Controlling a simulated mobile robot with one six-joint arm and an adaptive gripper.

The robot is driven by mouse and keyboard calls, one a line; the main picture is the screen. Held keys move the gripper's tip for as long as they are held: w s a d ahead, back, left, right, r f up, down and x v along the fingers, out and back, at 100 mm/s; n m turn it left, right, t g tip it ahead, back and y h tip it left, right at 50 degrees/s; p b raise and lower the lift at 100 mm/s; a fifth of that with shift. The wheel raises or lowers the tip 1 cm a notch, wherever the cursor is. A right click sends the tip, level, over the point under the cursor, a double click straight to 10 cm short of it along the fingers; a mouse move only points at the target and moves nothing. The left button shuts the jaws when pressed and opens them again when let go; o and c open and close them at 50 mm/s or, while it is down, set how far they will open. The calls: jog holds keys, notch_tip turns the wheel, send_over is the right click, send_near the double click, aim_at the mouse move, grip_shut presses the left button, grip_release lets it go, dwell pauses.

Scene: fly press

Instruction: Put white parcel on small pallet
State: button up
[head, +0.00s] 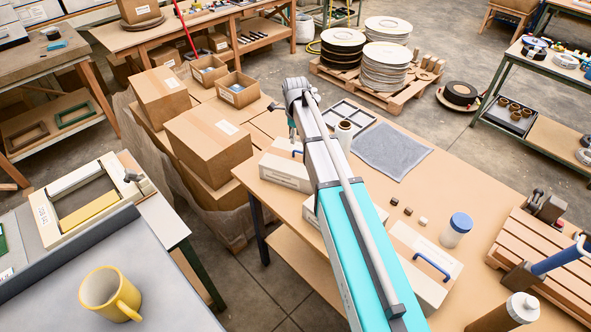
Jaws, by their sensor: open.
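A small white block (423,221) lies on the wooden table, in a row with two small brown blocks. Larger white boxes with blue handles also lie there, one at the right (430,262) and one at the left (285,167); which one is the white parcel I cannot tell. A slatted wooden platform (548,262), like a small pallet, sits at the table's right end. My gripper (289,122) is small at the far end of my arm, above the left part of the table. It is open and apart from the blocks; its fingers are hard to make out.
A blue-lidded jar (456,230) and a brown bottle (505,315) stand near the platform. A grey cloth (391,151) lies at the table's back. Cardboard boxes (208,146) are stacked to the left. My arm covers the table's middle.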

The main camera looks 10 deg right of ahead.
aim_at(295, 151)
jog(key=shift+f+b, duration=0.9)
jog(key=shift+f, duration=0.35)
jog(key=shift+f, duration=0.1)
notch_tip(295, 151, down, 5)
jog(key=b, duration=0.5)
grip_shut()
dwell(0.3)
